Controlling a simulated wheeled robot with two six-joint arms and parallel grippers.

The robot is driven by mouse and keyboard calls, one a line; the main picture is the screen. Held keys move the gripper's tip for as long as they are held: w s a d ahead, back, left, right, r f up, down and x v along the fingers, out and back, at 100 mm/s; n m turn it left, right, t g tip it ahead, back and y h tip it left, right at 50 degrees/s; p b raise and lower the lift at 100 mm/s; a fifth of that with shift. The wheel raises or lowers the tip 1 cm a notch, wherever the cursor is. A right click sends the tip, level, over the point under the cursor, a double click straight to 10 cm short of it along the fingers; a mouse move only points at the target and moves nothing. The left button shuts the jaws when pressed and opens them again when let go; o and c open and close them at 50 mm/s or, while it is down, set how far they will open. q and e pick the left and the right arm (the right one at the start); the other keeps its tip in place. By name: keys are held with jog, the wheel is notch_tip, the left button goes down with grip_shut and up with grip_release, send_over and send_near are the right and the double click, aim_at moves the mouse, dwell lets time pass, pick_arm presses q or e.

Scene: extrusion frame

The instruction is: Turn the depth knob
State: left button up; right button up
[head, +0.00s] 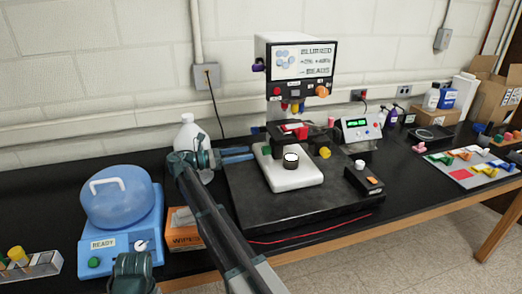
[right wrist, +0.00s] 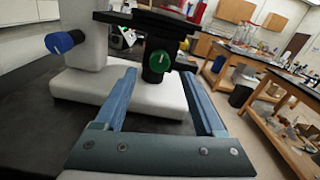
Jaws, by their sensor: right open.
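The instrument (head: 294,72) stands on a black base with a screen reading "BLURRED". It bears several coloured knobs, including a purple one (head: 257,67), an orange one (head: 322,91) and a yellow one (head: 324,152). In the right wrist view a green knob (right wrist: 160,61) with a white mark faces me, and a blue knob (right wrist: 65,41) is at left. No label shows which is the depth knob. My right gripper (head: 250,153) is at the instrument's left side, open. Its fingers (right wrist: 158,76) point toward the green knob, which shows between their tips; contact is unclear.
A blue lidded device (head: 118,200) marked "READY", a wipes box (head: 186,228) and a white bottle (head: 190,132) stand left of the instrument. A small green-display box (head: 358,128) is at right. A red cable (head: 310,231) lies along the front.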

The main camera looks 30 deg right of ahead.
aim_at(263, 150)
jog(key=x, duration=0.6)
jog(key=shift+d, duration=0.35)
grip_shut()
